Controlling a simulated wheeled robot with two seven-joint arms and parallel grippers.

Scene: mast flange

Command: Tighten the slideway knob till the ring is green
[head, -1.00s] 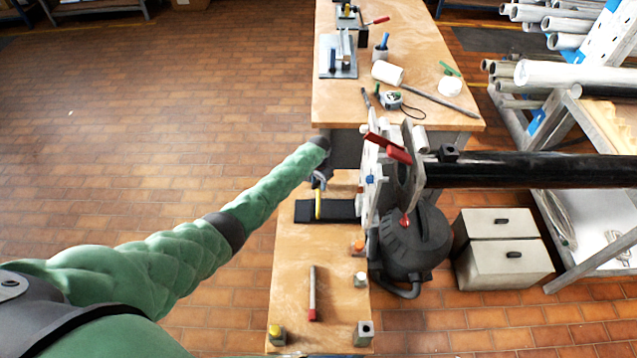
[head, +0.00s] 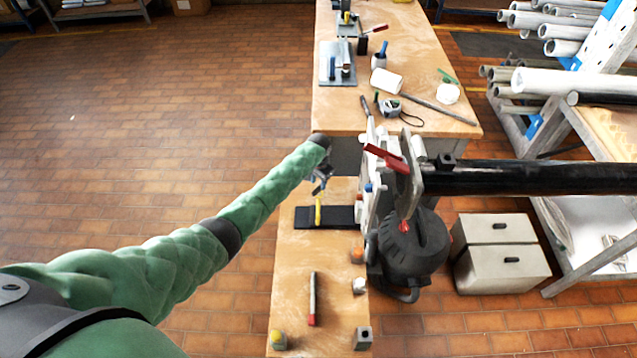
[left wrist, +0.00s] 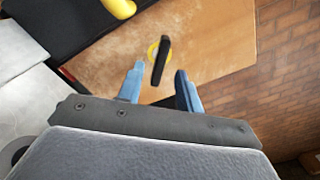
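In the left wrist view, the knob (left wrist: 161,62) is a dark bar-shaped grip with a yellow ring (left wrist: 152,50) partly showing around its base, above the wooden bench. My left gripper (left wrist: 160,71) is open, with a blue finger on each side of the knob in the picture. A gap shows on both sides, and I cannot tell how far the fingertips are above it. In the head view, my left gripper (head: 321,184) is over the low bench, just beyond the black slideway (head: 340,216) with its yellow handle (head: 318,212). The knob is not clear there. My right gripper is out of view.
A white upright plate with red-handled clamps (head: 385,156) and a black pipe (head: 530,177) stand right of my left gripper. A higher workbench (head: 420,80) lies beyond. A red-ended rod (head: 312,298) lies on the low bench (head: 335,285).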

